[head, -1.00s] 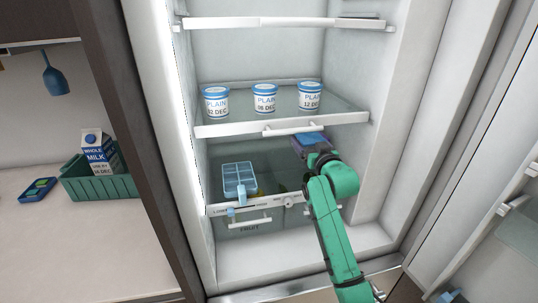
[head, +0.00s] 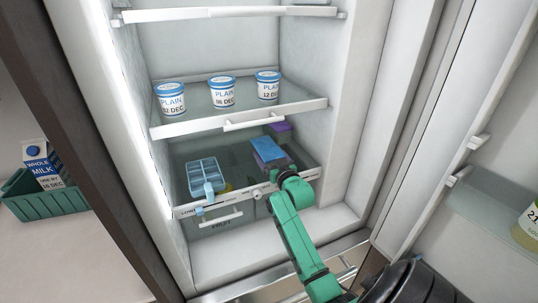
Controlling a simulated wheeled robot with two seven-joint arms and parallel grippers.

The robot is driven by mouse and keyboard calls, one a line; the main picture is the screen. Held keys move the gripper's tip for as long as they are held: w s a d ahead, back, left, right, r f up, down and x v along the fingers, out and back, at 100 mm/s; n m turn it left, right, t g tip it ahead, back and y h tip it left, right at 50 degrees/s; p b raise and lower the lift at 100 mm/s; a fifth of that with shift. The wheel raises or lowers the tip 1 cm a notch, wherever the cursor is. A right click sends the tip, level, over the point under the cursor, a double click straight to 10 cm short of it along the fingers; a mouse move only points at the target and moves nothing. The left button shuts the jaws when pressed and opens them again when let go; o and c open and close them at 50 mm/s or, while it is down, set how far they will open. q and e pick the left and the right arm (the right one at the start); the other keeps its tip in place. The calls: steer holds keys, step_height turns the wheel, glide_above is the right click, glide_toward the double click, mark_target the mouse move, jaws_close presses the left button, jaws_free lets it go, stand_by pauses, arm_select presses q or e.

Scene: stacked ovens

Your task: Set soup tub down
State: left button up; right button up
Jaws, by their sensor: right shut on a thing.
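A tub with a blue lid (head: 268,150), apparently the soup tub, is over the right part of the lower glass shelf (head: 232,165) in the fridge. My right gripper (head: 279,168) is shut on it from the front. The wrist and shelf front hide the tub's lower part, so I cannot tell whether it touches the shelf. A purple-lidded tub (head: 282,130) stands behind it. My left gripper is not in view.
Several PLAIN tubs (head: 221,93) stand on the shelf above, whose front edge (head: 190,125) overhangs. A green crate (head: 45,204) with a milk carton (head: 42,164) is outside at left.

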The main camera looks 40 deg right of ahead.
steer(key=o, duration=1.5)
steer(key=shift+c, duration=0.2)
steer(key=shift+s+a, duration=0.1)
steer(key=shift+s, duration=0.1)
steer(key=b+v, duration=0.1)
steer(key=v, duration=1)
steer(key=shift+s, duration=0.25)
steer(key=shift+a, duration=0.1)
